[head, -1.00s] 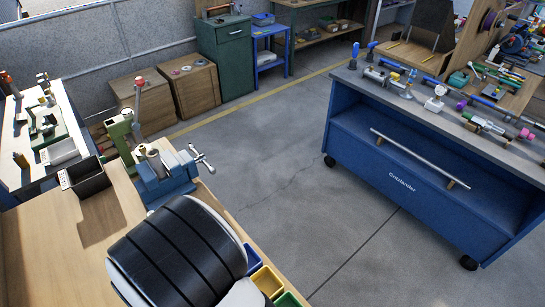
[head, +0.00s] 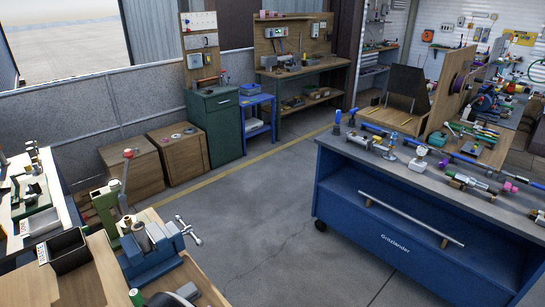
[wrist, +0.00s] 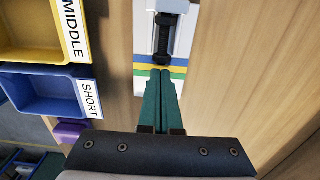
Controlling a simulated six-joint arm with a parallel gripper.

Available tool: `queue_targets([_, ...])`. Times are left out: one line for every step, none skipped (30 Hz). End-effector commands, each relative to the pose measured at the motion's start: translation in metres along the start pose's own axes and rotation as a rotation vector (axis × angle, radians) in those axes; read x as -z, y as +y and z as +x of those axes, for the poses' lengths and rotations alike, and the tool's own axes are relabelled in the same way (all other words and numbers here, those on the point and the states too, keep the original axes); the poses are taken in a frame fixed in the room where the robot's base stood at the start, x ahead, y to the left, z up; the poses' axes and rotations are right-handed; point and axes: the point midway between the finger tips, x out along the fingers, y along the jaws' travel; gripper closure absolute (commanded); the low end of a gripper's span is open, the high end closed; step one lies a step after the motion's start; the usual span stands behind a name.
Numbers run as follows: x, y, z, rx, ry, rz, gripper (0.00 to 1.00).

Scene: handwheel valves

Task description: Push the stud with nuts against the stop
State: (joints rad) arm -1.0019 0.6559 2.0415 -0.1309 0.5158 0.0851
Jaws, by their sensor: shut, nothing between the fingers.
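In the wrist view, a dark threaded stud with nuts (wrist: 163,42) lies lengthwise in a channel on a white plate (wrist: 141,40). Blue, green and yellow stripes cross the plate near the stud's lower end. A grey block (wrist: 173,5) shows at the top edge beyond the stud; I cannot tell whether it is the stop or whether the stud touches it. My gripper (wrist: 161,73) has green fingers, shut and empty. Its tips are just below the stud's lower nut; I cannot tell whether they touch it. My gripper is not in the head view.
Left of the plate in the wrist view are a yellow bin labelled MIDDLE (wrist: 72,30), a blue bin labelled SHORT (wrist: 45,92) and a purple bin (wrist: 68,131). Bare wood lies to the right. The head view shows a blue vise (head: 150,250) and black tray (head: 68,250).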

Motion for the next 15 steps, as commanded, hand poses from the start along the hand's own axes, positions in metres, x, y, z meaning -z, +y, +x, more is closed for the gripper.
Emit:
queue_targets([0.001,0.000,-0.003,0.000,0.002,0.000,1.00])
queue_targets([0.001,0.000,-0.005,0.001,0.003,0.000,1.00])
queue_targets([0.001,0.000,-0.010,0.001,0.003,0.000,1.00])
queue_targets([0.001,0.000,-0.013,0.001,0.003,0.001,1.00])
queue_targets([0.001,0.000,-0.017,0.001,0.004,0.000,1.00])
queue_targets([0.001,0.000,-0.021,0.001,0.003,0.001,1.00])
queue_targets([0.001,0.000,-0.025,0.001,0.004,0.000,1.00])
queue_targets([0.001,0.000,-0.028,0.001,0.004,0.000,1.00])
queue_targets([0.001,0.000,-0.033,0.000,0.003,-0.001,1.00])
queue_targets([0.001,0.000,-0.036,0.000,0.004,-0.001,1.00])
queue_targets([0.001,0.000,-0.040,0.001,0.004,-0.001,1.00])
queue_targets([0.001,0.000,-0.044,0.001,0.004,0.000,1.00])
queue_targets([0.001,0.000,-0.047,0.001,0.003,0.000,1.00])
queue_targets([0.001,0.000,-0.051,0.001,0.004,0.001,1.00])
queue_targets([0.001,0.000,-0.055,0.001,0.004,0.000,1.00])
